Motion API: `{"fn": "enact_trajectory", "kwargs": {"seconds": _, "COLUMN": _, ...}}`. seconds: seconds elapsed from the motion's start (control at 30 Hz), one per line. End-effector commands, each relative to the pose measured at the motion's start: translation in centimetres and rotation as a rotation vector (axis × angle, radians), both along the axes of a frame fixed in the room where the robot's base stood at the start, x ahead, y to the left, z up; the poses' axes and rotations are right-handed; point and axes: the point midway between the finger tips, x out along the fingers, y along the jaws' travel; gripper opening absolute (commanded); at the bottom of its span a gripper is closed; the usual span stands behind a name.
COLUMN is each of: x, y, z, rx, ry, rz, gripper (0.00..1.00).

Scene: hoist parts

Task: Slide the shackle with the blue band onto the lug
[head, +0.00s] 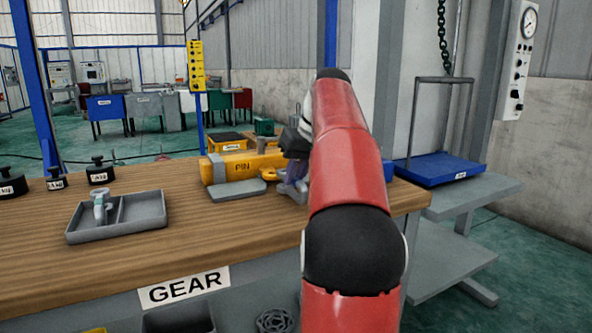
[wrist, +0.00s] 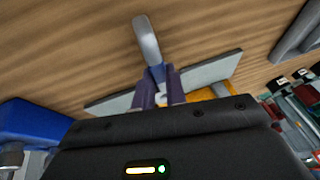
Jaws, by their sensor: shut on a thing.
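My gripper (wrist: 158,80) has purple fingers, shut on the shackle with the blue band. In the wrist view the grey shackle (wrist: 147,38) extends beyond the fingertips, with its blue band (wrist: 157,74) between them. In the head view my gripper (head: 292,190) is beside the right end of the yellow hoist part marked PIN (head: 235,167), and my red arm hides much of that area. A small yellow piece (head: 271,175) shows just left of the fingers; I cannot tell whether it is the lug. No contact between shackle and lug can be made out.
A grey divided tray (head: 150,211) holds another shackle (head: 100,205) at the left. A grey plate (head: 238,189) lies before the yellow part. Black weights (head: 100,173) stand at the far left, and a blue platform (head: 440,169) is at right.

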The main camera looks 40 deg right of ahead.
Motion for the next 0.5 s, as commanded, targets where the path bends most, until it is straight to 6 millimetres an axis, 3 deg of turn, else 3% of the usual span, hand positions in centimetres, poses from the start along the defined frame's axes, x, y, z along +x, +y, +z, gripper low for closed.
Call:
{"fn": "enact_trajectory", "kwargs": {"seconds": 0.13, "x": 0.4, "y": -0.1, "z": -1.5, "rx": -0.001, "ry": -0.001, "rz": 0.001, "gripper": 0.00}}
{"fn": "enact_trajectory", "kwargs": {"seconds": 0.5, "x": 2.5, "y": -0.6, "z": -1.0, "rx": 0.000, "ry": -0.001, "rz": 0.001, "gripper": 0.00}}
